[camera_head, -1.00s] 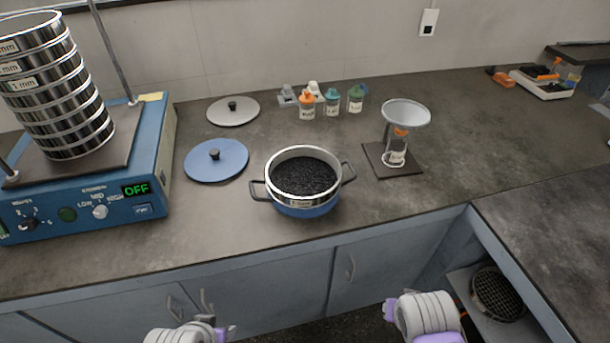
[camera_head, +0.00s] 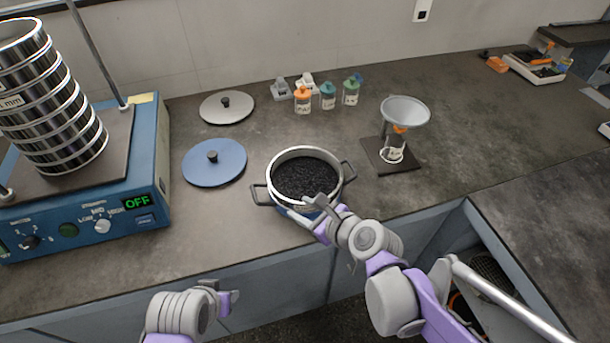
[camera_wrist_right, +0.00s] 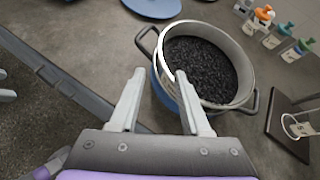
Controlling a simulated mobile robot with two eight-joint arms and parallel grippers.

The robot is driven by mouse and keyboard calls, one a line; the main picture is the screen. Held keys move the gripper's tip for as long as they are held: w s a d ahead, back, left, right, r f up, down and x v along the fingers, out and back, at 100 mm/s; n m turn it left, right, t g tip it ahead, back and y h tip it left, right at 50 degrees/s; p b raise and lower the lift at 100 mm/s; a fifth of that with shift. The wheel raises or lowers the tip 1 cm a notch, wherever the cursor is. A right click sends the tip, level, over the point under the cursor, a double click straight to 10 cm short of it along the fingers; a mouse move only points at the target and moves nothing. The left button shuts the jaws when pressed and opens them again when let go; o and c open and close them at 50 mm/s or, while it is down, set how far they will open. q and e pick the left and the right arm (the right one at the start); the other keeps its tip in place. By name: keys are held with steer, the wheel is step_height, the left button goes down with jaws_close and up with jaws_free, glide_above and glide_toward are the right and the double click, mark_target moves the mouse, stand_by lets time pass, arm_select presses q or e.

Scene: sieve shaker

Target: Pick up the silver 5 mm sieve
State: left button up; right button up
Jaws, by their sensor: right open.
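A round silver sieve (camera_head: 282,157) full of black granules stands on the worktop, with a blue lower part and a dark handle on each side. It also shows in the right wrist view (camera_wrist_right: 232,50). The label on its front is hidden by my right gripper (camera_head: 312,208), so I cannot confirm its size now. My right gripper is open (camera_wrist_right: 160,76) at the front of the sieve. In the wrist view one finger overlaps the sieve's near wall, and the other is outside it; contact is unclear. My left gripper (camera_head: 225,297) is low in front of the counter, its jaws unclear.
A stack of silver sieves (camera_head: 45,105) stands on the blue shaker (camera_head: 90,235), which reads OFF. A blue lid (camera_head: 215,170) and grey lid (camera_head: 228,113) lie nearby. Small bottles (camera_head: 328,97) stand behind; a funnel stand (camera_head: 404,112) is to the right.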

mark_target(276, 194)
steer(key=w+a+f, duration=0.1)
steer(key=w+a, duration=0.1)
steer(key=w+a+f+m, duration=0.1)
steer(key=w+a+f, duration=0.1)
steer(key=w, duration=0.1)
steer(key=w+a+f+m+b, duration=0.1)
steer(key=w+a+f, duration=0.1)
steer(key=w+a, duration=0.1)
steer(key=shift+a, duration=0.1)
stand_by(0.4)
jaws_close()
stand_by(1.3)
